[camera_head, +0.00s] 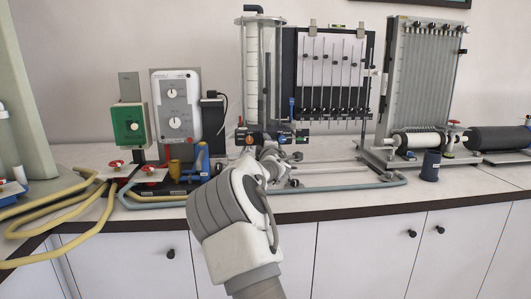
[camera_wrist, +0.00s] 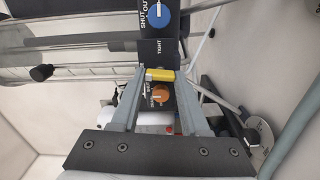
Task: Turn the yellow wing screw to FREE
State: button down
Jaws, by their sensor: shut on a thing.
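The yellow wing screw (camera_wrist: 160,74) shows in the wrist view between the tips of my gripper (camera_wrist: 159,76). The jaws are shut on it, one finger on each side. Its wing lies crosswise in that picture. The word TIGHT reads on the dark strip (camera_wrist: 160,46) just above it; I cannot make out a FREE mark. In the head view my gripper (camera_head: 268,150) is at the foot of the manometer with the tall clear cylinder (camera_head: 265,75). The wing screw cannot be made out there.
On the same strip are a blue knob (camera_wrist: 158,15) marked SHUT and OUT and an orange knob (camera_wrist: 160,93) between my fingers. A multi-tube board (camera_head: 335,75) stands right behind. A dark cup (camera_head: 431,166) stands right.

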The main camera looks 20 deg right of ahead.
jog(key=shift+n+b, duration=0.45)
jog(key=shift+n, duration=0.15)
jog(key=shift+c, duration=2)
grip_release()
jog(key=v, duration=1.7)
jog(key=shift+s, duration=0.25)
